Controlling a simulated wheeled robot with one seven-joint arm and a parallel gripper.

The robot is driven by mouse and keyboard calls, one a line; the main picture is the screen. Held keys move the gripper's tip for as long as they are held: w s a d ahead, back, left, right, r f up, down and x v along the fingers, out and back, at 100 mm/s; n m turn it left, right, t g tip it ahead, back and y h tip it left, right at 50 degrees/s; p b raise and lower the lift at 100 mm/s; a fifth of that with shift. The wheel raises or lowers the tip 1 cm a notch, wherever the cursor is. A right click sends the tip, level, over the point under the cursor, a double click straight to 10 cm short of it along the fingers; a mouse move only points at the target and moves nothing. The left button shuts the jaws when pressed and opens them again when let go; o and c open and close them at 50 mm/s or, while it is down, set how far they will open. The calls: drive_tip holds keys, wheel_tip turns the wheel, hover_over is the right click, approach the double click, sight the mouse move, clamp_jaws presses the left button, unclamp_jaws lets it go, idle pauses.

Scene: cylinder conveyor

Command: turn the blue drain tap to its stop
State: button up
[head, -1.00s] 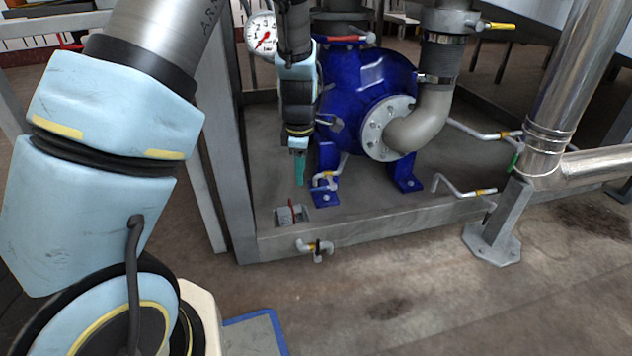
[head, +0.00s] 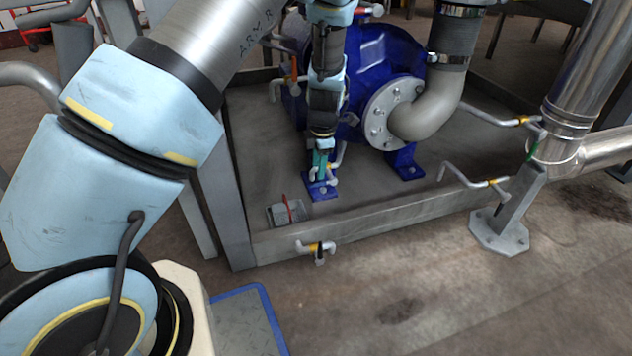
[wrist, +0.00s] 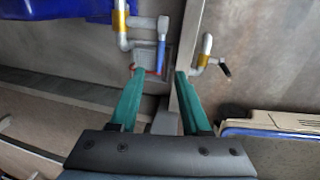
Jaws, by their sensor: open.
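The drain tap is a white pipe with a yellow band (wrist: 122,22) at the upper left of the wrist view. Its blue handle (wrist: 162,50) points down the picture, ahead of the gap between my fingertips. In the head view the tap's pipe (head: 337,160) shows at the pump's foot, partly hidden by my gripper. My gripper (wrist: 160,73) has green fingers spread apart with nothing between them; it points down at the tap in the head view (head: 321,168). I cannot tell whether a finger touches the handle.
The blue pump (head: 385,65) stands just behind my gripper. A small grey box with a red lever (head: 286,210) sits left of it on the skid. A black-handled tap (head: 318,249) juts from the frame rail (head: 390,220). Open floor lies in front.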

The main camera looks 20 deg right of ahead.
sight(317, 185)
drive_tip(key=f+b, duration=0.1)
drive_tip(key=f, duration=0.2)
drive_tip(key=w+f+b, duration=0.1)
drive_tip(key=f, duration=0.2)
drive_tip(key=shift+w+f, duration=0.15)
drive_tip(key=shift+f, duration=0.1)
clamp_jaws()
idle(1.2)
